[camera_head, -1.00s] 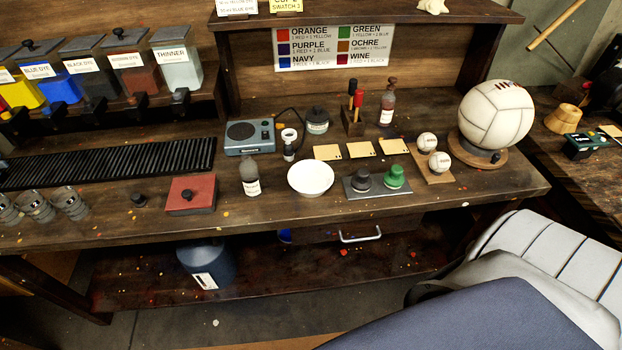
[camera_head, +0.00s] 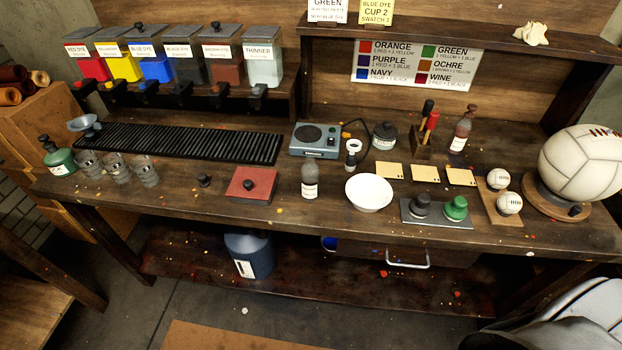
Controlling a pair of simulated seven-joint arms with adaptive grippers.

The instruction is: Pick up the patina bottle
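Several bottles stand on the workbench, and their labels are too small to read, so I cannot tell which is the patina bottle. A grey bottle with a white label (camera_head: 310,181) stands upright near the front, left of a white bowl (camera_head: 369,192). A dark bottle with a reddish cap and pale label (camera_head: 462,132) stands upright at the back right. A green bottle (camera_head: 59,160) stands at the far left end.
The wooden workbench (camera_head: 150,195) holds several glass jars, a red block (camera_head: 251,185), a hot plate (camera_head: 315,140), a black slatted rack (camera_head: 180,143), tan cards, a tray with dark and green knobs (camera_head: 437,212), and a large ball (camera_head: 582,165). A blue container (camera_head: 249,256) stands below.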

